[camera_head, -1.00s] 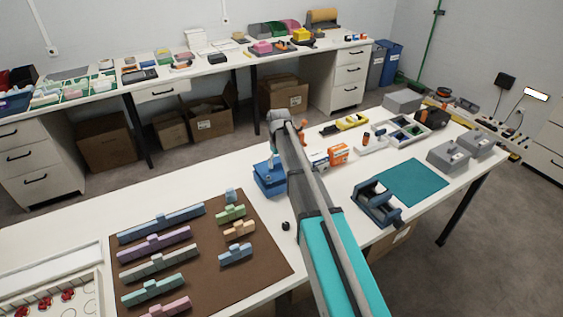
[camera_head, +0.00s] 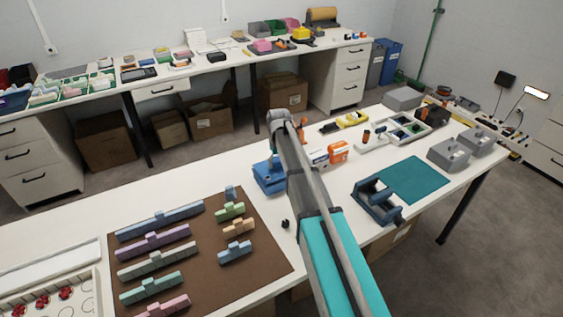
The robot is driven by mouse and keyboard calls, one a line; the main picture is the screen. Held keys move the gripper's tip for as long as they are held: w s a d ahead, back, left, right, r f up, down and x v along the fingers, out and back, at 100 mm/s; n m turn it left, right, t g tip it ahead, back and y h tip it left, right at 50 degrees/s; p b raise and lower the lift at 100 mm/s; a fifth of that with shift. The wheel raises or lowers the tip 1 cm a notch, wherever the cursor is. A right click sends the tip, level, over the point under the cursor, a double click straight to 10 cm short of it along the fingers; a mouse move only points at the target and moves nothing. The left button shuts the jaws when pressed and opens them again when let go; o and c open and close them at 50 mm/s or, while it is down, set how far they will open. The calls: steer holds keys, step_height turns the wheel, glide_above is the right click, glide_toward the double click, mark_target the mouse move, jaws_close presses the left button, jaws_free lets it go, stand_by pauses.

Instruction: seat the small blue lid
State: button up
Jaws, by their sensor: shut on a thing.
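A blue box-like object (camera_head: 268,182) stands on the white table, left of my arm. My gripper (camera_head: 271,158) is at the far end of my arm, just above this blue object, and is mostly hidden behind the arm. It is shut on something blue. This looks like the small blue lid, but its outline blends with the blue object below. I cannot tell whether the lid is touching, level or seated.
A brown mat (camera_head: 205,275) with several coloured stepped blocks (camera_head: 160,222) lies at the left. Orange and white boxes (camera_head: 337,152), a dark blue holder (camera_head: 376,200) and a teal mat (camera_head: 413,180) lie to the right. A small black piece (camera_head: 285,224) is nearby.

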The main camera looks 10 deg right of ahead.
steer(key=shift+f+b, duration=0.5)
steer(key=shift+f, duration=0.1)
steer(key=o, duration=1)
steer(key=shift+o, duration=0.2)
steer(key=shift+s, duration=0.1)
